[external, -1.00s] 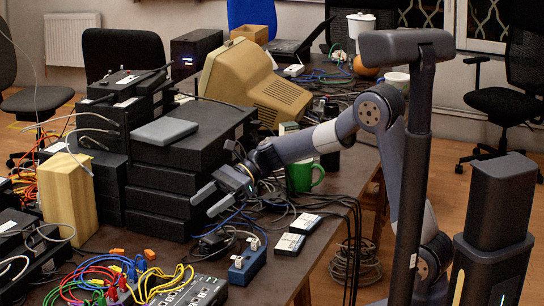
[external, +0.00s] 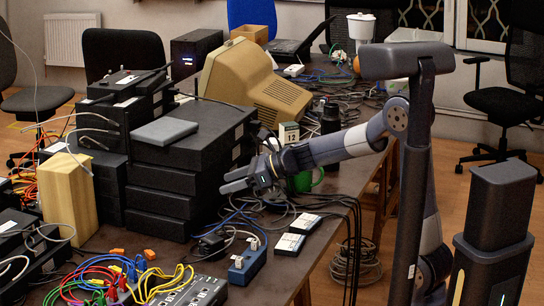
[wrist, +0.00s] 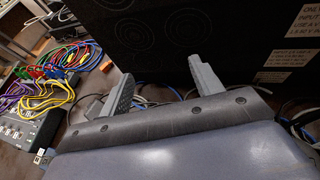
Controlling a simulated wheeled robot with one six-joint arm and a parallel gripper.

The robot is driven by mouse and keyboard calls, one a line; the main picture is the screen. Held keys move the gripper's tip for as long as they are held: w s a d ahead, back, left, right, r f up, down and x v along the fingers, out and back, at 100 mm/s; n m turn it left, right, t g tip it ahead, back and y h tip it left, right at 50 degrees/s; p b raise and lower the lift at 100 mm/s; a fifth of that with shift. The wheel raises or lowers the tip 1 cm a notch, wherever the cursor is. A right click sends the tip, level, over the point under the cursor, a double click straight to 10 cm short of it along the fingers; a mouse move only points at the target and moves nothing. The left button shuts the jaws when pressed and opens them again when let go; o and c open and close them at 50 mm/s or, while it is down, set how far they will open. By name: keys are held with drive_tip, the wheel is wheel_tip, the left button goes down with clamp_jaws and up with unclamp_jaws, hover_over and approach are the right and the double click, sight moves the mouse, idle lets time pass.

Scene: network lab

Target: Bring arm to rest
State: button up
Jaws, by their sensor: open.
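My gripper (external: 236,180) is open and empty at the end of my outstretched arm, above the table beside the right side of a stack of black boxes (external: 168,170). In the wrist view my gripper's two grey fingers (wrist: 162,88) stand wide apart with nothing between them. The dark face of a box (wrist: 165,40) fills the view beyond them. My arm partly hides a green mug (external: 312,181) behind it.
A blue box (external: 247,264) and two small white-labelled boxes (external: 290,244) lie near the table's front edge among black cables. A beige monitor (external: 262,85) stands behind. Coloured cables (external: 110,275) lie at front left. Open floor is right of the table.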

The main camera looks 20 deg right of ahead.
drive_tip(key=shift+s+d+f+m+t+h+b, duration=0.1)
drive_tip(key=shift+d+m+t+h+b, duration=0.4)
drive_tip(key=shift+d+m+t+h, duration=0.3)
drive_tip(key=shift+s+d+f+m+t+h+b, duration=0.15)
drive_tip(key=shift+d+m+t+h+b, duration=0.35)
drive_tip(key=shift+m+t+h, duration=0.5)
drive_tip(key=shift+s+d+f+m+t+h+b, duration=0.1)
drive_tip(key=shift+d+m+t+h+b, duration=0.5)
drive_tip(key=shift+m, duration=0.5)
